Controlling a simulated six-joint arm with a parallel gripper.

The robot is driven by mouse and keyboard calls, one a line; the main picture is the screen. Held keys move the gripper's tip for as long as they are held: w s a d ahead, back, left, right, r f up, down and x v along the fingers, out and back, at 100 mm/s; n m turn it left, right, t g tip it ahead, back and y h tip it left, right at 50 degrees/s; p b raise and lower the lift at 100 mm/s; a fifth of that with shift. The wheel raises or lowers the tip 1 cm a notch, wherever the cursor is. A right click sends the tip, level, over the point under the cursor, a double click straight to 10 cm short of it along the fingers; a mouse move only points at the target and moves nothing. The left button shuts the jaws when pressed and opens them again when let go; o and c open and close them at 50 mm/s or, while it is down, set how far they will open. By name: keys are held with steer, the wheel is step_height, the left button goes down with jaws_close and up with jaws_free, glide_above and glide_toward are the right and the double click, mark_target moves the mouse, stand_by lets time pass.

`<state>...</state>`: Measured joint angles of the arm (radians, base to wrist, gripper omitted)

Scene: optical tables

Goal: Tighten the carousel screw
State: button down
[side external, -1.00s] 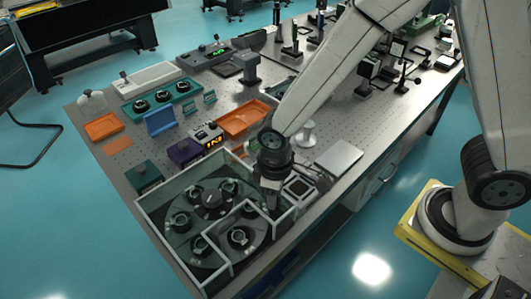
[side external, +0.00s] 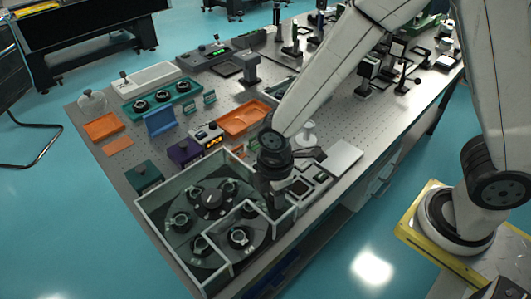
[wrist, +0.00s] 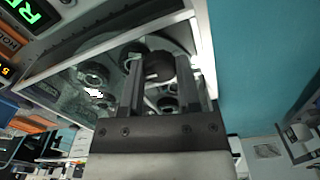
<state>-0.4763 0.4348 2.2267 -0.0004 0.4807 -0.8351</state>
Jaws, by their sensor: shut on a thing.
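The carousel (side external: 233,206), a dark round plate with several ring-shaped holders and a black central hub, lies inside a clear-walled box at the table's near end. My gripper (side external: 271,190) points down at the right corner of this box. In the wrist view my two dark fingers (wrist: 163,88) stand apart with a dark round knob (wrist: 159,66) between them. I take this knob to be the carousel screw, and my gripper is shut on it. In the side view the fingertips and the screw are hidden by my wrist and the box wall.
The box's pale rim (side external: 158,228) stands close around the carousel. A flat grey plate (side external: 340,158) and a small dark-faced device (side external: 300,187) lie right of my gripper. A purple box with a lit display (side external: 184,151) and an orange tray (side external: 243,118) stand behind.

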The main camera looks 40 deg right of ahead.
steer(key=shift+n, duration=0.3)
steer(key=shift+c, duration=1.6)
jaws_free()
steer(key=shift+r, duration=0.1)
steer(key=shift+r, duration=3.85)
steer(key=s+d+f+m+t, duration=0.1)
steer(key=s+d+m+t, duration=0.1)
steer(key=d+m, duration=1.3)
steer(key=shift+s+d+f+m+t, duration=0.15)
steer(key=shift+d+m+t, duration=0.15)
steer(key=shift+d, duration=0.05)
